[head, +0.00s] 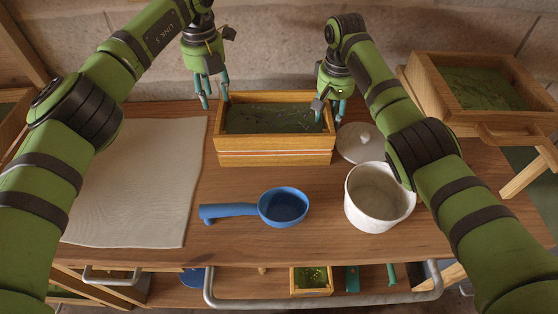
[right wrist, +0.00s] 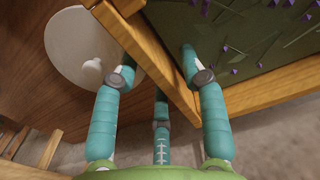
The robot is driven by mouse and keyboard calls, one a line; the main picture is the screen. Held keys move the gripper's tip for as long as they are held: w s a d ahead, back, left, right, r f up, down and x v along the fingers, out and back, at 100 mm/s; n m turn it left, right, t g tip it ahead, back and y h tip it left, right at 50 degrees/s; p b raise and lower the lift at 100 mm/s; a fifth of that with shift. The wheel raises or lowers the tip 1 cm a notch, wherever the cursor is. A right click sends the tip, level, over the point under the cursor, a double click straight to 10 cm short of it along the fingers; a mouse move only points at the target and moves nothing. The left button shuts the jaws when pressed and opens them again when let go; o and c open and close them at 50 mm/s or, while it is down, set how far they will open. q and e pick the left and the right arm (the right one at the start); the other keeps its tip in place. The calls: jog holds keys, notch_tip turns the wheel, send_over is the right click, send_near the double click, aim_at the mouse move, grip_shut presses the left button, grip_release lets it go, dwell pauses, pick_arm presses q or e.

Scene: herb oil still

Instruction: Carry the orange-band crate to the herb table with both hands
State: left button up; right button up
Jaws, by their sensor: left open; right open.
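The orange-band crate (head: 275,158) is a wooden box with an orange stripe across its front, standing at the back of a wooden worktop (head: 240,245). Dark green herbs fill it; purple flower bits show in the right wrist view. My left gripper (head: 214,98) is open at the crate's left end. My right gripper (head: 331,106) is open at its right end. In the right wrist view its fingers (right wrist: 163,80) lie on either side of the crate's wall (right wrist: 155,50), one over the herbs and one outside. Contact is unclear. I cannot tell which surface is the herb table.
A white lid (head: 361,146) and a white pot (head: 378,212) stand right of the crate. A blue ladle (head: 228,211) lies in front. A pale mat (head: 135,185) covers the left. Another herb crate (head: 440,95) sits at the right. A metal rail (head: 320,301) runs along the front.

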notch_tip(320, 180, up, 8)
jog(key=shift+f, duration=0.25)
jog(key=shift+s, duration=0.1)
dwell(0.4)
